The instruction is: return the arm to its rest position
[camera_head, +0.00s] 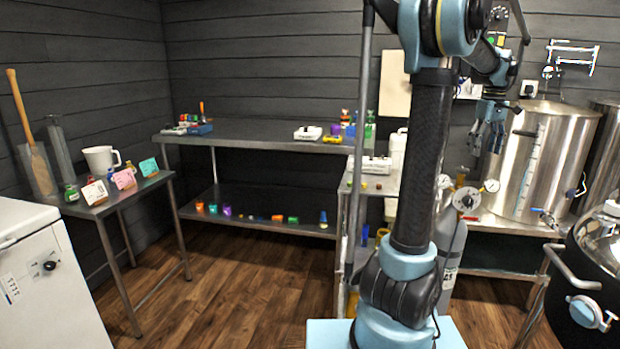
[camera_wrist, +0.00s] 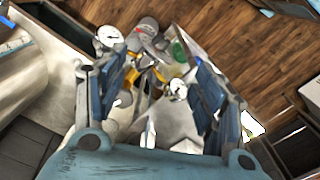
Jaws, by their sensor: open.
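My arm rises in the middle-right of the head view and bends over at the top. My gripper (camera_head: 489,132) hangs from it, fingers down, in front of the left side of a steel kettle (camera_head: 535,165). In the wrist view my gripper (camera_wrist: 155,95) has its two blue fingers spread wide apart. Nothing is held between them. Below and beyond the fingers the wrist view shows a grey cylinder with gauges (camera_wrist: 178,90), apart from the fingertips as far as I can tell.
A grey gas cylinder (camera_head: 450,240) with gauges stands right of my arm. A steel bench (camera_head: 260,130) with small coloured items is at the back. A side table (camera_head: 110,200) and white freezer (camera_head: 50,285) are left. The wooden floor between is clear.

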